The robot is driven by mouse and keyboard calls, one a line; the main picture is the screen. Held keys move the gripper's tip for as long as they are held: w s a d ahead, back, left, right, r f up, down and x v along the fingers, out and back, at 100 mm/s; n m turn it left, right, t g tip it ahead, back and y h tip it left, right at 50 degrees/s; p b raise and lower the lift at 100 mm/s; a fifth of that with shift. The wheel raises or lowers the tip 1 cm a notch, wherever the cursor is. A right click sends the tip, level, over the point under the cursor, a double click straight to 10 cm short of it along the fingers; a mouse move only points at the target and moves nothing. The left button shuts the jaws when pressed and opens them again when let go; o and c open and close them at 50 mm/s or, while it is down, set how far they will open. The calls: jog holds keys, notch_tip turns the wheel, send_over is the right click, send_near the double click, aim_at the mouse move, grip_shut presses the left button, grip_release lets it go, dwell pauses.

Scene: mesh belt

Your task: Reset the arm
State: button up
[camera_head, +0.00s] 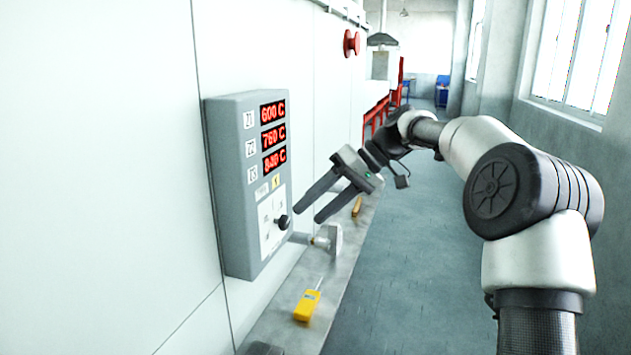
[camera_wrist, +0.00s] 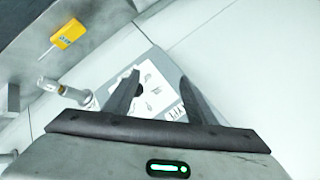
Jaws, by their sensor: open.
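My gripper (camera_head: 306,207) is open and empty, its two dark fingers pointing left toward the grey control box (camera_head: 230,190) on the white wall. The box shows red readings of 600 C, 760 C and 840 C. Its black knob (camera_head: 283,222) sits just left of the fingertips in the head view; I cannot tell whether a finger touches it. In the wrist view my open fingers (camera_wrist: 158,88) stand in front of the box's white label panel (camera_wrist: 150,92), with the dark knob partly behind the left finger.
A yellow handheld meter (camera_head: 307,305) lies on the grey ledge (camera_head: 285,328) below the box. A metal fitting (camera_head: 328,238) sticks out beneath the gripper. The floor aisle (camera_head: 410,260) on the right is clear.

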jog(key=s+d+r+m+t+h, duration=0.1)
jog(key=s+d+m+h, duration=0.15)
jog(key=s, duration=0.55)
jog(key=s+d+r+m+t+h, duration=0.15)
jog(key=s+h, duration=0.25)
jog(key=s, duration=0.5)
jog(key=s+d+f+m+t+h, duration=0.1)
jog(key=s+d+f, duration=0.1)
jog(key=s, duration=0.3)
jog(key=s+d+f+t, duration=0.1)
jog(key=s+d+f, duration=0.1)
jog(key=s+d, duration=0.2)
jog(key=s+d+f+m+t+h+p, duration=0.1)
jog(key=s+d, duration=0.2)
jog(key=s, duration=0.5)
jog(key=shift+f+m+h, duration=0.3)
jog(key=shift+f+h, duration=0.05)
jog(key=shift+f, duration=0.05)
dwell(1.4)
